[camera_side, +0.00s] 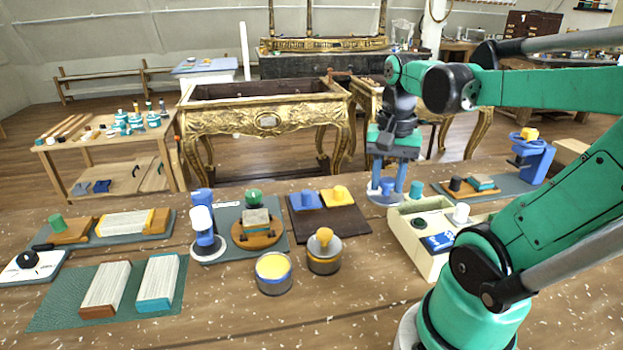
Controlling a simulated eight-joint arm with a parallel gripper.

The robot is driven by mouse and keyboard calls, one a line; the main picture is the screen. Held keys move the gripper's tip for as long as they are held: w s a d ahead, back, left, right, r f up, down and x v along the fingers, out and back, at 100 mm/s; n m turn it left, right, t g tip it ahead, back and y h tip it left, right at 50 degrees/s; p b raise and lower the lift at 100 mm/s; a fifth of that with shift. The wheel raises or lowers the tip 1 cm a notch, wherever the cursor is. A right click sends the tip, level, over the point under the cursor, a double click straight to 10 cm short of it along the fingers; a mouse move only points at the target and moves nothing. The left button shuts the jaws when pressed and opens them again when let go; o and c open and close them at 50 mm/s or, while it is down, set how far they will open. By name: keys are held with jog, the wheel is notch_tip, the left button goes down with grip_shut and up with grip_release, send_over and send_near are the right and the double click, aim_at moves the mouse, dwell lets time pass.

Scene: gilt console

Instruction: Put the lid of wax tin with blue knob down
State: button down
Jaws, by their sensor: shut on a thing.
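My gripper (388,184) points down at the middle right, its blue fingers shut on the blue knob (387,185) of a round grey-blue lid (381,199). The lid looks level. I cannot tell whether it touches the table or hangs just above it. An open wax tin (273,283) with yellow wax inside stands at the front middle, to the left of and nearer than my gripper. A second tin (324,264) beside it wears a grey lid with an orange knob (323,239).
A cream box (408,236) with several items stands close to the right of the lid. A dark board (345,221) with blue and yellow blocks lies to its left. A blue-and-white bottle (203,232) and a round wooden piece (256,238) stand further left.

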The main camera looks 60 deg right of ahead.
notch_tip(320, 180, down, 13)
jog(key=shift+f, duration=0.1)
jog(key=c, duration=0.5)
grip_release()
dwell(0.4)
notch_tip(320, 180, up, 12)
jog(key=shift+f, duration=0.1)
jog(key=w+a+n+t, duration=0.2)
jog(key=w+a+n, duration=0.1)
jog(key=a+n, duration=0.1)
jog(key=w+a+n+t, duration=0.2)
jog(key=w+a+n, duration=0.1)
jog(key=a+n, duration=0.2)
jog(key=w+a+n+t, duration=0.3)
jog(key=a+n, duration=0.1)
jog(key=n, duration=0.1)
jog(key=shift+w+a+r, duration=0.25)
jog(key=shift+a+r, duration=0.05)
jog(key=shift+a, duration=0.1)
